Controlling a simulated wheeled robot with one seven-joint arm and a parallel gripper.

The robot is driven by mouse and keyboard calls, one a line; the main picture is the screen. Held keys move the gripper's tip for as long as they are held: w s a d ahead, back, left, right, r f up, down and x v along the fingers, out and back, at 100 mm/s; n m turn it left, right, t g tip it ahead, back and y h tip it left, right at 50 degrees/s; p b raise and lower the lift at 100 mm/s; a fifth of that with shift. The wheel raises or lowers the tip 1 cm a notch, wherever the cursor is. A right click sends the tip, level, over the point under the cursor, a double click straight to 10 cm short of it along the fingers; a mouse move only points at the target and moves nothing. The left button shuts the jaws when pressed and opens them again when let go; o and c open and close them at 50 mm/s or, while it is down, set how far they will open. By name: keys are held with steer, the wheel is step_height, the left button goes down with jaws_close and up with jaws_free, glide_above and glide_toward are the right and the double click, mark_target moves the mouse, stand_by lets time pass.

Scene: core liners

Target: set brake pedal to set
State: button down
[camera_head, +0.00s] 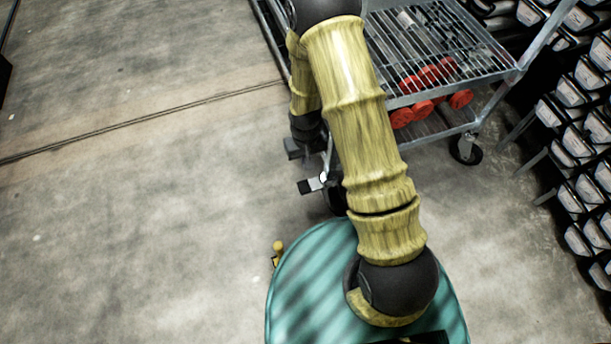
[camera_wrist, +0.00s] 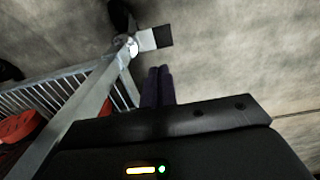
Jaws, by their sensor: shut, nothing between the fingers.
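The brake pedal (camera_head: 308,186) is a small flat tab, dark at the end and white near the caster, at the cart's near corner. It also shows in the wrist view (camera_wrist: 155,38), sticking out sideways from the foot of the cart's post. Whether it is tilted up or down is hard to tell. My gripper (camera_wrist: 159,69) has its two dark purple fingers together with nothing between them. The fingertips point toward the pedal and appear apart from it. In the head view my gripper (camera_head: 304,160) hangs just above the pedal in the picture, beside the cart.
The metal cart (camera_head: 440,95) has wire shelves with red round-ended items (camera_head: 403,117) on them. Another caster (camera_head: 466,150) stands at its right. A rack of labelled trays (camera_head: 575,130) fills the right side. The concrete floor (camera_head: 130,220) at left is open.

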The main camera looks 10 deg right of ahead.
steer(key=b, duration=0.9)
glide_toward(306, 186)
step_height(306, 186, down, 7)
